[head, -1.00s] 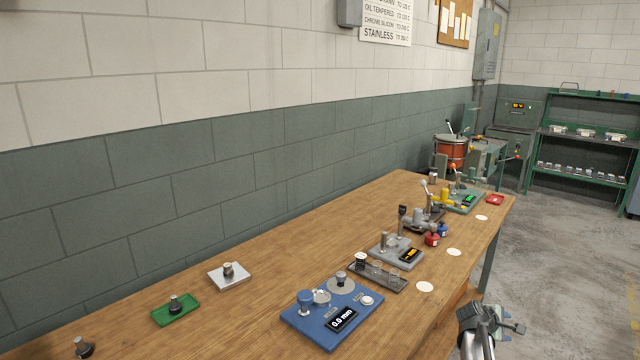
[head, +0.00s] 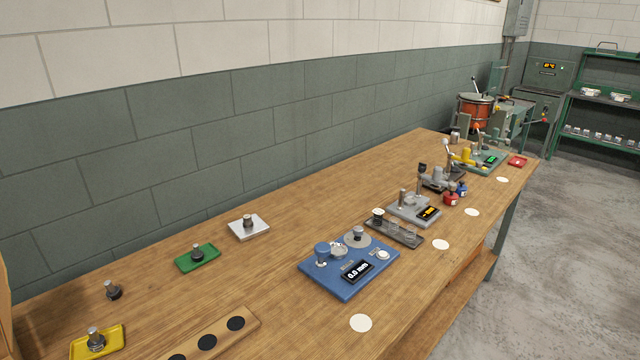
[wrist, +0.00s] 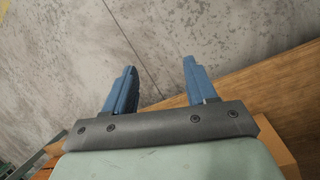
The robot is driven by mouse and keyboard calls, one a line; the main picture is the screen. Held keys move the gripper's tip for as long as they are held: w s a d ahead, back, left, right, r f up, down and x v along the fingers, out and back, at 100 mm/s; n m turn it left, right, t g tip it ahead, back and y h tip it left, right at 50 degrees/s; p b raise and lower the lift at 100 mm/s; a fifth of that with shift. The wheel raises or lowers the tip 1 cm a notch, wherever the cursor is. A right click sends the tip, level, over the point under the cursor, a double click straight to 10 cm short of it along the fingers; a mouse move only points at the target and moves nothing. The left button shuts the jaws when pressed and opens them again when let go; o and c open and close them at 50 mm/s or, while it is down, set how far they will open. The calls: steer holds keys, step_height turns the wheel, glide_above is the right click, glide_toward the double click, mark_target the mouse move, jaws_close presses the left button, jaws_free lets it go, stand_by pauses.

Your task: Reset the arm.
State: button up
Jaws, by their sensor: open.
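My gripper (wrist: 158,85) shows in the wrist view with its two blue fingers spread apart and nothing between them. It is over the concrete floor (wrist: 100,40), beside the edge of the wooden bench (wrist: 265,95). The head view does not show my gripper or arm now.
The bench (head: 300,315) carries a blue gauge with a 0.0 mm display (head: 345,270), a grey device (head: 415,208), a green tray (head: 185,265), a white tray (head: 262,233), a yellow tray (head: 112,345) and a wooden block with dark round spots (head: 222,342). Open floor (head: 560,260) lies to the right.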

steer(key=s+a+f+m+g+y, duration=0.1)
steer(key=s+a+f+m+g, duration=0.1)
steer(key=s+a, duration=0.4)
steer(key=s+a+f+m+g+y, duration=0.2)
steer(key=s+a+f, duration=0.2)
steer(key=s, duration=1.1)
steer(key=a, duration=0.2)
steer(key=shift+s+a+g, duration=0.2)
steer(key=shift+a+g, duration=0.2)
steer(key=shift+f, duration=0.1)
